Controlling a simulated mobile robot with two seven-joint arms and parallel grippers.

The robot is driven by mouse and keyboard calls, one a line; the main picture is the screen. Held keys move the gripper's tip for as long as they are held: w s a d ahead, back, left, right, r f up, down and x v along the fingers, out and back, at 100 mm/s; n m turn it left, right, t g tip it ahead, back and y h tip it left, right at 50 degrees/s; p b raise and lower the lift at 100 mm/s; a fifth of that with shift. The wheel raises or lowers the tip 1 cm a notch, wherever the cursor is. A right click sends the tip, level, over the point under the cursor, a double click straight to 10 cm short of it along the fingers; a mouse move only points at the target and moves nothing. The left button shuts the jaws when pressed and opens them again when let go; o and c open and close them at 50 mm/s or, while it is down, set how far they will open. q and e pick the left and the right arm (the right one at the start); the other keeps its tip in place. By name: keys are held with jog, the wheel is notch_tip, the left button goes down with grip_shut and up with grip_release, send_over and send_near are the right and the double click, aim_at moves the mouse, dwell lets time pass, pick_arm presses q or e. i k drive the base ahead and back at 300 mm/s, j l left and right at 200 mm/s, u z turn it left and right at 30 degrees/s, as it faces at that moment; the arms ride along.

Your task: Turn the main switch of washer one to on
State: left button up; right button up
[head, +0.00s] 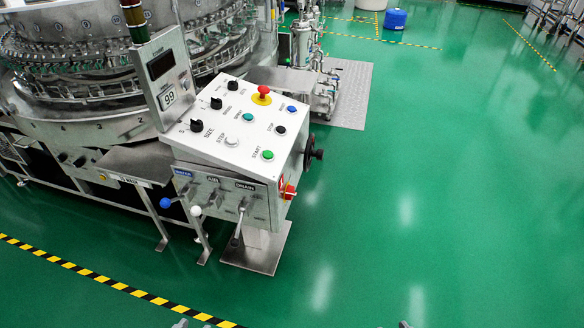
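The washer's white control box (240,130) stands on a post left of centre. A red rotary switch on a yellow plate (289,191), which looks like the main switch, sits low on the box's right side near the front corner. It is too small to read its position. A black round knob (315,155) sticks out farther back on that side. Small grey tips at the bottom edge seem to be my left gripper (180,323) and my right gripper (405,324). Both are far from the switch and mostly cut off, so their opening cannot be told.
The box top has a red mushroom button (263,91), black selectors and coloured buttons. Valve levers with blue (165,203) and white (196,211) knobs project at the front. The round washer (90,80) fills the upper left. Green floor (450,200) is clear to the right.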

aim_at(290, 192)
jog(key=l+u, duration=0.1)
jog(key=u, duration=0.65)
jog(key=i+l+u, duration=0.1)
jog(key=l+u, duration=0.5)
jog(key=l, duration=0.15)
jog(key=l+u, duration=0.35)
jog(key=l, duration=0.4)
jog(key=k+l, duration=0.1)
jog(key=l, duration=0.4)
jog(key=l+u, duration=0.1)
jog(key=l, duration=0.35)
jog(key=k+l, duration=0.15)
jog(key=l, duration=0.35)
jog(key=k+l+u, duration=0.1)
jog(key=l, duration=0.35)
jog(key=k+l, duration=0.1)
jog(key=l, duration=0.4)
jog(key=i+l, duration=0.3)
jog(key=l+u, duration=0.05)
